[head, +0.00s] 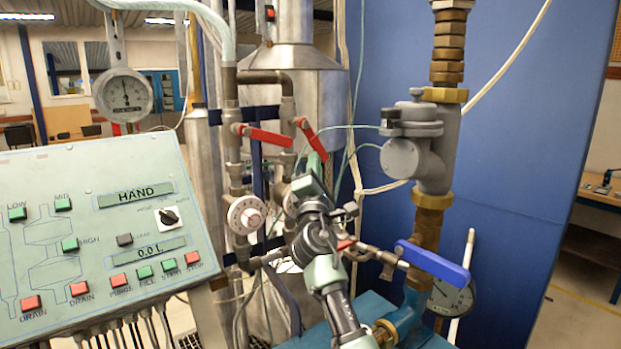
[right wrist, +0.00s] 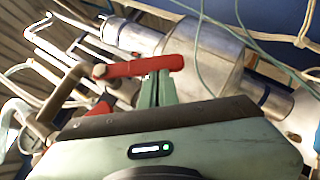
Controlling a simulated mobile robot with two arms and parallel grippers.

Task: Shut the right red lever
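The right red lever (head: 311,138) sits on the right pipe and slants from upper left down to the right in the head view. Its valve is partly hidden behind my arm. My right gripper (head: 316,166) is at the lever's lower end. In the right wrist view the red lever (right wrist: 140,67) runs across the tips of the green fingers (right wrist: 158,87). The fingers are close together, look shut and are at or touching the lever; I see no clear grip around it. The left red lever (head: 263,135) slants slightly down to the right. My left gripper is not in view.
A control panel (head: 100,230) with buttons stands at the left. A round white meter (head: 246,215) is below the left lever. A blue lever (head: 433,266) and brass pipework (head: 432,200) stand at the right. Thin hoses hang behind the gripper.

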